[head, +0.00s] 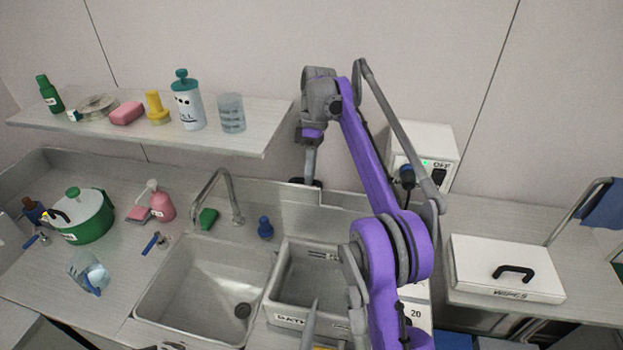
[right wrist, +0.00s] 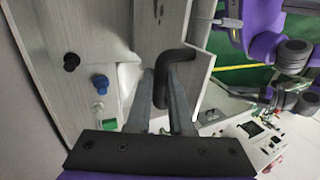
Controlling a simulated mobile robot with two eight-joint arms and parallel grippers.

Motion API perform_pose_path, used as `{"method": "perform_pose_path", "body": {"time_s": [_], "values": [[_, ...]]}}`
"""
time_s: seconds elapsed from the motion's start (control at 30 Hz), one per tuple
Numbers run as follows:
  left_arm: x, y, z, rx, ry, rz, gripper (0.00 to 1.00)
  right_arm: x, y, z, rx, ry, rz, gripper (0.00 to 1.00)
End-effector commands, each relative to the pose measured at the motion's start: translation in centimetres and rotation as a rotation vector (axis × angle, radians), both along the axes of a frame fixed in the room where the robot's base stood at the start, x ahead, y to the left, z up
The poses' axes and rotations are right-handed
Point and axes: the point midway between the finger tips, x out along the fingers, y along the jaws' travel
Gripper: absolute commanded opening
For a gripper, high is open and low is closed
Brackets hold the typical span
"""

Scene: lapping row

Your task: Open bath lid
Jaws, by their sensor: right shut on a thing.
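My right gripper (head: 309,174) is at the back of the sink counter in the head view, high above the bath (head: 290,319), a grey metal tub marked BATH. In the right wrist view its two fingers are shut on a black bar handle (right wrist: 162,85). A pale metal panel (head: 302,205) at the gripper looks like the bath lid standing upright behind the tub, though its outline merges with the backsplash. The tub's inside shows uncovered. A grey pointed part (head: 312,322) in front of the tub may be my left gripper; its jaws cannot be read.
The sink basin (head: 188,297) lies left of the bath, with a curved faucet (head: 218,186) behind. A shelf (head: 160,138) with bottles hangs at left. A white box with a black handle (head: 513,271) lies at right.

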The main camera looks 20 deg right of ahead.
Motion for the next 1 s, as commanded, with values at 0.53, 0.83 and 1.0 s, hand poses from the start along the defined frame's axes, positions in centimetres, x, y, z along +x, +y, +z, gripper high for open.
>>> {"method": "perform_pose_path", "body": {"time_s": [0.53,0.83,1.0], "values": [[0.0,0.0,0.0,0.0,0.0,0.0,0.5,0.34,0.09,-0.14,0.013,0.018,0.0,0.0],[0.01,0.0,0.02,0.0,0.0,0.0,0.5,0.32,0.05,-0.1,0.013,0.018,0.001,0.5],[0.01,0.0,0.02,0.0,0.0,0.0,0.5,0.31,0.02,-0.08,0.012,0.018,0.0,0.5]]}}
